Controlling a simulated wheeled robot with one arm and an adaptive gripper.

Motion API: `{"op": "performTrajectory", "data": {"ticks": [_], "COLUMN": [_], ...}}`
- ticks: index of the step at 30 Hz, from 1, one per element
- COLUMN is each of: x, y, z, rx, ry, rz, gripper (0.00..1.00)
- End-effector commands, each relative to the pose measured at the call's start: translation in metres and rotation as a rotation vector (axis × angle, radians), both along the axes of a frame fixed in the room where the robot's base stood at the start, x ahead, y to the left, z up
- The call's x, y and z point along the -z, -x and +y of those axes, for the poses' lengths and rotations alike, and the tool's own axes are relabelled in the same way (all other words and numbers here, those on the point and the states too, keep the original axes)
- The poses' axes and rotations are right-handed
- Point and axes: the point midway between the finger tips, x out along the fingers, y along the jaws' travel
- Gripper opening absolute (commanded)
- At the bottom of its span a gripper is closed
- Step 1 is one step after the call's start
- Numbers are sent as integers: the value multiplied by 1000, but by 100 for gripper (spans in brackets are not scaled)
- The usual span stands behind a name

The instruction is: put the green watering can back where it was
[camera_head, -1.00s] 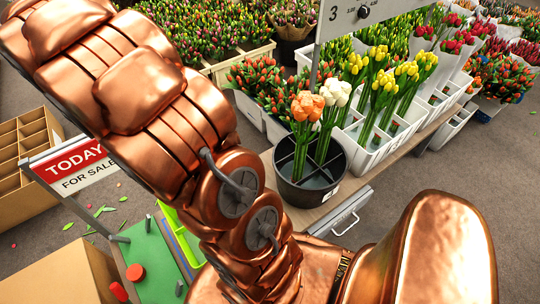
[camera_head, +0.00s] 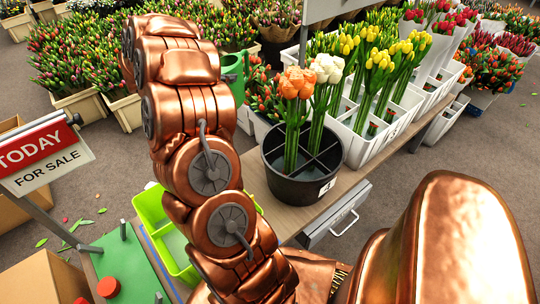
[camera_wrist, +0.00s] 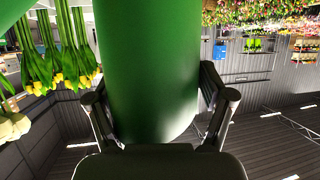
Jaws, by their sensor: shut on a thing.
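The green watering can (camera_head: 233,72) shows only partly in the head view, raised behind my copper arm, near the red tulips left of the black bucket. Most of it and my gripper are hidden there by the arm. In the wrist view the can's smooth green body (camera_wrist: 148,65) fills the middle, between the two fingers of my gripper (camera_wrist: 160,108). My gripper is shut on it. The can's underside and the spot it came from cannot be made out.
A black divided bucket (camera_head: 300,185) with orange and white tulips stands on the wooden bench (camera_head: 355,178). White crates (camera_head: 385,130) of yellow tulips are behind it. A lime-green tray (camera_head: 152,208), green board (camera_head: 120,262) and sale sign (camera_head: 42,156) are at left.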

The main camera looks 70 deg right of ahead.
Motion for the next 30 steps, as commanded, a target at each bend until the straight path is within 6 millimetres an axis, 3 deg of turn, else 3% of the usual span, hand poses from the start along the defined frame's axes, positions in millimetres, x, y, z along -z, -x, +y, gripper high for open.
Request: {"op": "performTrajectory", "data": {"ticks": [1, 6, 12, 18, 24, 30], "x": [20, 60, 88, 105, 140, 157], "y": [20, 80, 126, 140, 140, 139], "z": [-7, -20, -22, -21, -21, -21], "rx": [58, 236, 375, 416, 416, 415], "ry": [0, 1, 3, 3, 3, 2], "rz": [3, 2, 0, 1, 5, -1], "gripper": [11, 11, 11, 11, 11, 11]}}
